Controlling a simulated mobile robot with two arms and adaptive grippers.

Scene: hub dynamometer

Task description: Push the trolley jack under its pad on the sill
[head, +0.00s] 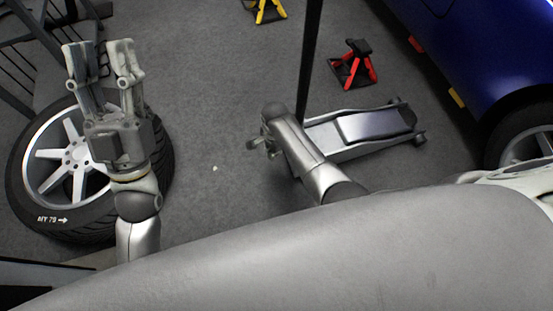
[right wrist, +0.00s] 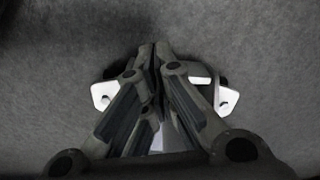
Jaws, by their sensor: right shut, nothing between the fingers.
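The silver trolley jack (head: 378,125) lies on the floor right of centre in the head view, pointing toward the blue car. A black upright pole (head: 310,50) rises by its near end, which my right forearm partly hides. My right gripper is shut and empty in the right wrist view (right wrist: 154,52), pointing down at the floor; whether it touches the jack cannot be told. On the car's sill are a red pad (head: 416,45) and a yellow pad (head: 456,97); the jack is short of both. My left gripper (head: 99,50) is open and empty above the wheel.
A loose wheel (head: 43,190) lies on the floor at left. A red jack stand (head: 353,66) stands beyond the jack, a yellow one (head: 268,10) at the top. The blue car (head: 475,55) fills the right. Clear grey floor lies between wheel and jack.

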